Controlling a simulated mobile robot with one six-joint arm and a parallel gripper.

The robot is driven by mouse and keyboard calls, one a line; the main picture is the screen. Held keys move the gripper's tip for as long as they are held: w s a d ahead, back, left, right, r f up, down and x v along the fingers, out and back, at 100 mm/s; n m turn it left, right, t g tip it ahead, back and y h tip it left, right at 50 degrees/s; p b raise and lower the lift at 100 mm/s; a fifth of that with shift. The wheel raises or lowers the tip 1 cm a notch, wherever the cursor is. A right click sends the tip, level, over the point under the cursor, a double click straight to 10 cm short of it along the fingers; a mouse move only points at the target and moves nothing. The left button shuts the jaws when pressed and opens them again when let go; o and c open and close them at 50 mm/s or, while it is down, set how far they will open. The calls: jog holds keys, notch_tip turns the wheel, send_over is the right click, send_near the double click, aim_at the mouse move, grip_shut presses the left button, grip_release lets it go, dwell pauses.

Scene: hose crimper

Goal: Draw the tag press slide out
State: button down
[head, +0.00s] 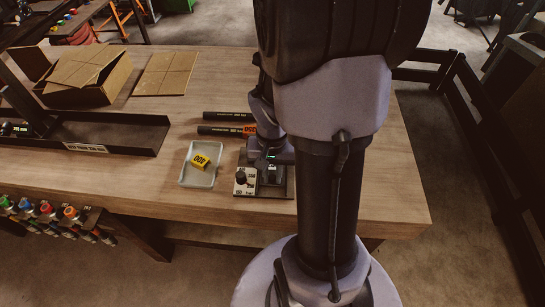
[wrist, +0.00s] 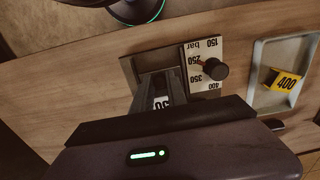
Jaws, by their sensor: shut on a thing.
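The tag press (head: 279,190) is a dark unit on a base plate near the table's front edge. It also shows in the wrist view (wrist: 127,68), beside a pale dial panel (wrist: 203,50) marked 150 to 400 bar with a black knob (wrist: 215,69). My gripper (wrist: 162,84) is over the press with its fingers closed on a part of it, which seems to be the slide. A white label with dark digits shows between the fingers. My gripper hides most of the slide, so how far out it stands cannot be told.
A pale tray (head: 187,181) with a yellow tag (head: 201,161) marked 400 lies left of the press. Black hoses (head: 222,116) lie behind it. An open cardboard box (head: 80,92) and a long dark trough (head: 125,121) stand further left. Bare table lies right of my arm.

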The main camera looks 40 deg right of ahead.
jog(key=shift+s+a, duration=0.8)
jog(key=shift+a, duration=0.05)
jog(key=shift+s+a, duration=0.2)
jog(key=c, duration=0.6)
grip_release()
jog(key=shift+r, duration=0.1)
